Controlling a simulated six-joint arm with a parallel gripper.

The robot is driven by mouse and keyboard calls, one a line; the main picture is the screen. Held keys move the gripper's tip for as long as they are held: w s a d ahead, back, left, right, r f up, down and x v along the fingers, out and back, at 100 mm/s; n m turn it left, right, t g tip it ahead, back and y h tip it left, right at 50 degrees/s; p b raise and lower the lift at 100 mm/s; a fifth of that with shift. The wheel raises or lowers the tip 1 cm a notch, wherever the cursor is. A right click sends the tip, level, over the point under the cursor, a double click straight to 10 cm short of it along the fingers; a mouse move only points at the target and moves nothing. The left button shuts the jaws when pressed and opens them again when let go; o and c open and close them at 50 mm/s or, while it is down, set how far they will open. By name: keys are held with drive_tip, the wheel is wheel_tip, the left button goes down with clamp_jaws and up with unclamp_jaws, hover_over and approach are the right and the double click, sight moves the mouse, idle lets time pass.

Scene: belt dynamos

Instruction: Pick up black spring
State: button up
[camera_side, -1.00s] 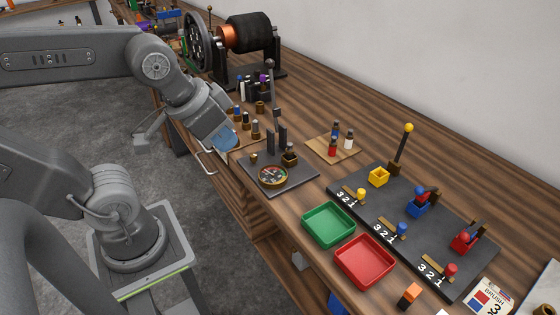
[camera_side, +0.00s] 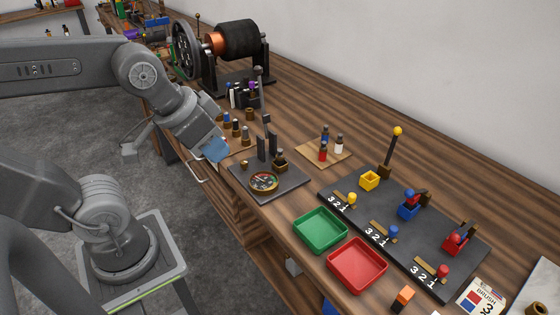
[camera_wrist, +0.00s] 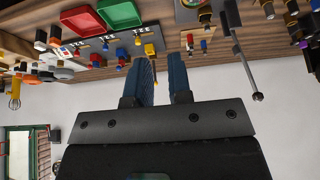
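I cannot pick out the black spring for certain in either view. Several small dark upright pieces with coloured tops (camera_side: 235,129) stand on the bench just beyond my gripper in the side view. A black holder (camera_side: 244,97) with purple, blue and white pieces stands behind them. My gripper (camera_side: 211,152) is at the bench's near edge, left of the dark gauge plate (camera_side: 290,187). In the wrist view my gripper's two blue fingers (camera_wrist: 162,66) are apart, with nothing visible between them. The wrist view faces along the bench, with the bench at the top of the picture.
A green tray (camera_side: 320,230) and a red tray (camera_side: 357,265) lie at the near edge. A dark numbered board (camera_side: 330,200) with levers is beside them. A wooden pad (camera_side: 312,155) holds small bottles. A large dynamo (camera_side: 237,40) stands at the back.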

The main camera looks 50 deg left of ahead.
drive_tip(key=o, duration=0.5)
drive_tip(key=n+g+y, duration=0.2)
drive_tip(key=n+y, duration=0.1)
drive_tip(key=n, duration=0.5)
hover_over(280, 150)
drive_tip(key=s+d, duration=0.3)
wheel_tip(280, 150, down, 4)
drive_tip(key=x, duration=0.8)
drive_tip(key=s+x, duration=0.1)
drive_tip(key=x, duration=0.3)
drive_tip(key=shift+d+f, duration=0.15)
drive_tip(key=shift+f, duration=0.4)
drive_tip(key=shift+w+f, duration=0.2)
drive_tip(key=shift+f, duration=0.3)
